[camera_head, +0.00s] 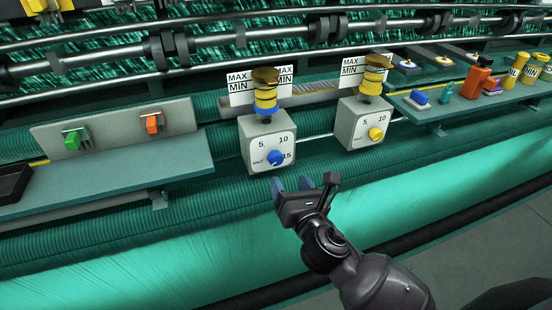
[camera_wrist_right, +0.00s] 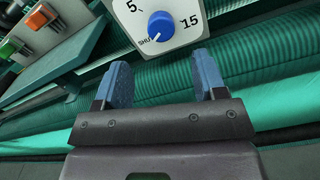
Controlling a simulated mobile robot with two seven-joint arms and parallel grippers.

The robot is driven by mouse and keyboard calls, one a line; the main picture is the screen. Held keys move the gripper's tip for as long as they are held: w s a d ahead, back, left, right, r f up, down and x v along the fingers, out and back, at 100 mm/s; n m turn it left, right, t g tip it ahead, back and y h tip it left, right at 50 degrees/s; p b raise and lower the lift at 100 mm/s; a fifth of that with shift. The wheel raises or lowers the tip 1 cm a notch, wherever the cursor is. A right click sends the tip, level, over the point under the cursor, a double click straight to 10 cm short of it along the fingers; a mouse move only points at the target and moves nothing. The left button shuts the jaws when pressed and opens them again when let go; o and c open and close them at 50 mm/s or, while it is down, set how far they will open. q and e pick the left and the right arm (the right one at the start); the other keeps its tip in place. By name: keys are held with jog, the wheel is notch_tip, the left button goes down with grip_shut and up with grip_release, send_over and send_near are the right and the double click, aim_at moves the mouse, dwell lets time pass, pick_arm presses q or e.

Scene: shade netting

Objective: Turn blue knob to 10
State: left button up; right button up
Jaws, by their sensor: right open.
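The blue knob (camera_head: 275,158) sits on the dial face of the left grey box (camera_head: 266,130). The dial is marked SHUT, 5, 10 and 15. In the right wrist view the blue knob (camera_wrist_right: 161,26) has a light pointer mark toward its lower left, near SHUT. My right gripper (camera_head: 306,183) is below and slightly right of the blue knob, apart from it. In the right wrist view its two blue fingers (camera_wrist_right: 153,82) are spread with nothing between them, and the knob lies beyond them. My left gripper is not in view.
A second grey box with a yellow knob (camera_head: 376,134) stands to the right. A left shelf panel carries a green switch (camera_head: 72,140) and an orange switch (camera_head: 152,124). A right shelf (camera_head: 450,113) holds several small items. Green netting (camera_head: 200,245) hangs below.

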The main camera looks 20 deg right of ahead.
aim_at(278, 161)
jog(key=w, duration=0.9)
jog(key=shift+w+a+p, duration=0.1)
jog(key=shift+w+p, duration=0.1)
jog(key=shift+p, duration=0.15)
jog(key=c, duration=0.9)
